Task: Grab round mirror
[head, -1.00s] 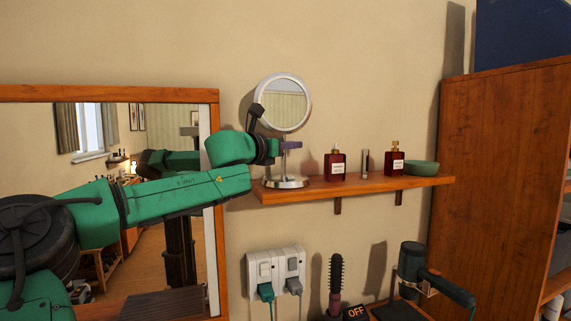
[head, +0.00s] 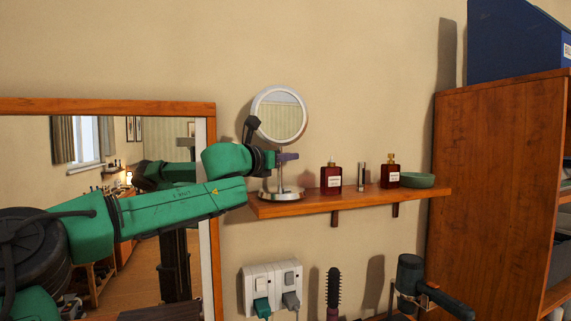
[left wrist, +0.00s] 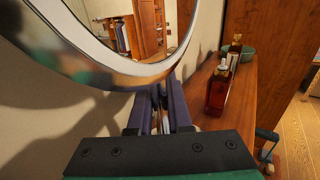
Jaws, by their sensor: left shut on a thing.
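The round mirror (head: 280,119) has a white rim, a thin stand and a round base, and stands upright at the left end of the wooden shelf (head: 345,202). Its base appears to rest on the shelf. My left gripper (head: 287,157) reaches in from the left and is shut on the mirror's stand, just below the round head. In the left wrist view the mirror's rim and glass (left wrist: 135,35) fill the upper left. The fingers (left wrist: 160,105) close around the stand just below the rim; the base is hidden there. My right gripper is not in view.
Right of the mirror on the shelf are two red bottles (head: 331,180) (head: 390,174), a slim vial (head: 362,177) and a green bowl (head: 418,180). A framed wall mirror (head: 211,240) is at left, a wooden cabinet (head: 490,180) at right. Sockets (head: 272,285) are below.

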